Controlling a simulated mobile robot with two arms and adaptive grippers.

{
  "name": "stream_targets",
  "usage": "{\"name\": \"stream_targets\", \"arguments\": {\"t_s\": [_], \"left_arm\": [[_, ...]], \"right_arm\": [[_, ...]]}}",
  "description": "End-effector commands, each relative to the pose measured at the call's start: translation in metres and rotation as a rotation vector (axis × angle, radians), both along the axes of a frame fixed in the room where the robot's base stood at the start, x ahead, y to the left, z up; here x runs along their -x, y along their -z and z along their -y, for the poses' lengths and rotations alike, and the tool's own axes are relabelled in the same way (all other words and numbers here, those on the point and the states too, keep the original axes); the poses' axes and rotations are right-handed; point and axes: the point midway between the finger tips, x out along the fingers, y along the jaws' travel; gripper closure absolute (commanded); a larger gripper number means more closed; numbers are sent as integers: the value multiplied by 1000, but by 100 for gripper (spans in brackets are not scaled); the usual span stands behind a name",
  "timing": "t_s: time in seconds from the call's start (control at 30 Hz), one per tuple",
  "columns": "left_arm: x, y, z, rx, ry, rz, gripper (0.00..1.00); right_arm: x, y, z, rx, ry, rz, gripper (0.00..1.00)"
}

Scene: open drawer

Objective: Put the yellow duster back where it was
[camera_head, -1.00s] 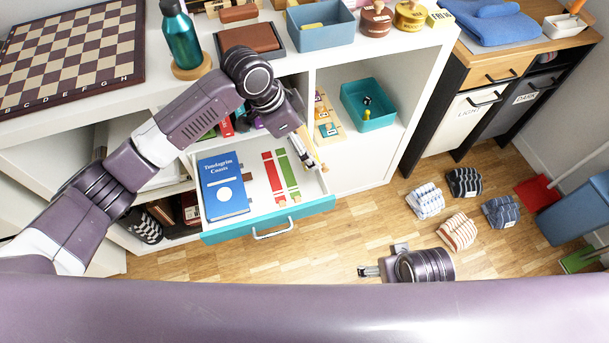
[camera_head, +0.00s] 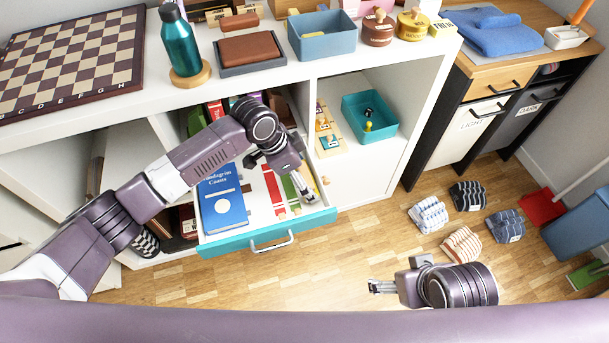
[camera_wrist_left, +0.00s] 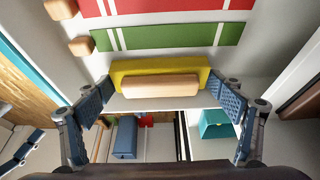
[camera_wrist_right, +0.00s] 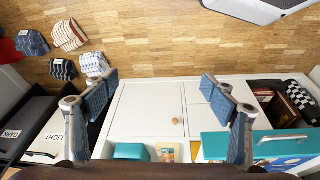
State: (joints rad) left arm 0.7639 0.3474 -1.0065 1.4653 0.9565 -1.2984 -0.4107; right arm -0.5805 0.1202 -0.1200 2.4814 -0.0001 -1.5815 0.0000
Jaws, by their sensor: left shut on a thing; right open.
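The yellow duster (camera_wrist_left: 158,75), a yellow block with a pale wooden grip, sits between the fingers of my left gripper (camera_wrist_left: 160,95) in the left wrist view. It lies beside a green strip (camera_wrist_left: 165,38) and a red strip (camera_wrist_left: 150,6). In the head view my left gripper (camera_head: 306,196) is low over the right part of the open drawer (camera_head: 222,249); it mostly hides the duster there. I cannot tell whether the duster touches the drawer floor. My right gripper (camera_head: 376,287) is open and empty above the wooden floor.
A blue book (camera_head: 222,197) lies in the drawer's left part. The shelf top holds a green bottle (camera_head: 180,45), a chessboard (camera_head: 75,55) and a blue bin (camera_head: 322,36). A teal bin (camera_head: 370,116) is in the right cubby. Several folded cloths lie on the floor.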

Motion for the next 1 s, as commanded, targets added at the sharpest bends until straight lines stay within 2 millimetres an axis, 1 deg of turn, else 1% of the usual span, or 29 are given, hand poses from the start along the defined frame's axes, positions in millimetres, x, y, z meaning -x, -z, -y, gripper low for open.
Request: {"name": "stream_targets", "arguments": {"t_s": [0.1, 0.13, 0.23, 0.27, 0.57, 0.7, 0.77, 0.83, 0.87, 1.0], "left_arm": [[0, 2, 0, 0, 0, -1, 40], [0, 3, 0, -1, -1, -2, 13], [0, 2, 0, 0, 0, 0, 2], [0, 2, 0, -1, 0, 0, 0], [0, 1, 0, 0, 0, 0, 0], [1, -11, -4, 1, -1, 1, 0], [2, -21, -7, 1, 0, 1, 0], [3, -36, -13, 0, 0, 3, 0], [4, -39, -15, -1, -1, 2, 0], [7, -64, -24, 0, 1, 1, 0]], "right_arm": [[0, 0, 0, 0, 0, 0, 22], [0, 0, 0, 0, 0, 0, 22], [0, 0, 0, 0, 0, 0, 22], [0, 0, 0, 0, 0, -1, 22], [0, 0, 0, 0, 0, -1, 22], [-1, -4, 0, 0, -1, 4, 22], [-4, 6, -1, 0, 0, -4, 22], [-7, 13, -1, 0, -1, -10, 22], [-8, 20, -2, 0, -1, -15, 22], [-12, 46, -3, 1, -2, -29, 22]]}}
